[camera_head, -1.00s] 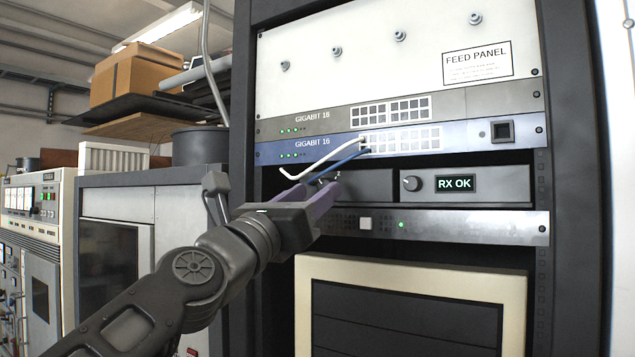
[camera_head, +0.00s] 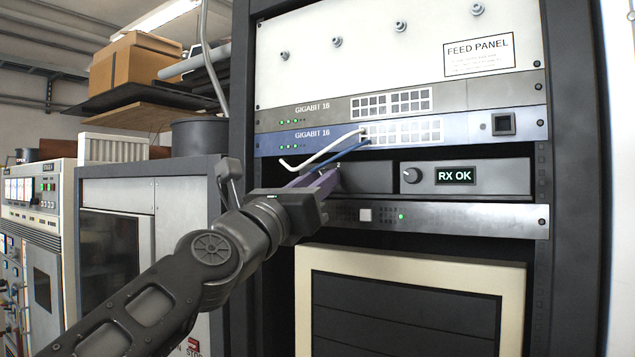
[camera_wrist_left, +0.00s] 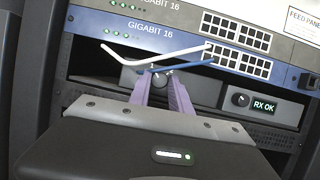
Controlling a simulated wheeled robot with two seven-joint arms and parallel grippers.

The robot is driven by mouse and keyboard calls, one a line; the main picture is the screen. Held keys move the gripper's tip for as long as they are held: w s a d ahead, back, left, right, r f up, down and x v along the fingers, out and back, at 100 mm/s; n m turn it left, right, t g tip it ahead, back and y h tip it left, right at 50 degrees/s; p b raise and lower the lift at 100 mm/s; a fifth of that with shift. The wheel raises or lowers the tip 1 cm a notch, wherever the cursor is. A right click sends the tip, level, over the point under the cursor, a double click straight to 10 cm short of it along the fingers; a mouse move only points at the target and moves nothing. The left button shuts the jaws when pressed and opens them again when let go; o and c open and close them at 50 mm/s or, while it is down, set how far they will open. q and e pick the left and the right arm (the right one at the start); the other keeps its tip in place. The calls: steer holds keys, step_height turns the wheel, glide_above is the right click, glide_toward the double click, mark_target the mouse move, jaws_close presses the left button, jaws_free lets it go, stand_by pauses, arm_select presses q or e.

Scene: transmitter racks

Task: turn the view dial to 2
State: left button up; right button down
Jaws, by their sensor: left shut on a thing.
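My left gripper (camera_head: 332,174) reaches in from the left to the dark unit (camera_head: 372,186) below the blue switch. Its purple fingers are shut on a small round dial (camera_wrist_left: 160,80) on that unit, seen between the fingertips in the left wrist view (camera_wrist_left: 163,86). The fingers mostly hide the dial in the head view, and I cannot read its setting. A second dark unit to the right has its own knob (camera_head: 411,175), apart from the gripper, and a lit screen (camera_head: 456,175) reading "RX OK". My right gripper is not in view.
A white cable (camera_head: 322,152) and a blue cable (camera_head: 345,152) hang from the blue switch (camera_head: 465,133) close above the fingers. The rack's right post (camera_head: 575,200) is clear of the arm.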

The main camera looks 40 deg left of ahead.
arm_select(q)
jaws_close()
steer(key=shift+a+r+m+g+h, duration=0.15)
steer(key=shift+m+g+h, duration=0.95)
steer(key=shift+m, duration=2.45)
steer(key=shift+a+m+g+h, duration=0.3)
steer(key=shift+m+h, duration=1.45)
steer(key=shift+m, duration=1.85)
steer(key=shift+a+r+m+g+h, duration=0.1)
steer(key=shift+m+g+h, duration=1.05)
steer(key=shift+m, duration=2.4)
steer(key=shift+t+h, duration=0.3)
steer(key=shift+t, duration=0.05)
steer(key=o, duration=0.9)
jaws_free()
steer(key=shift+d, duration=0.1)
steer(key=shift+o, duration=0.2)
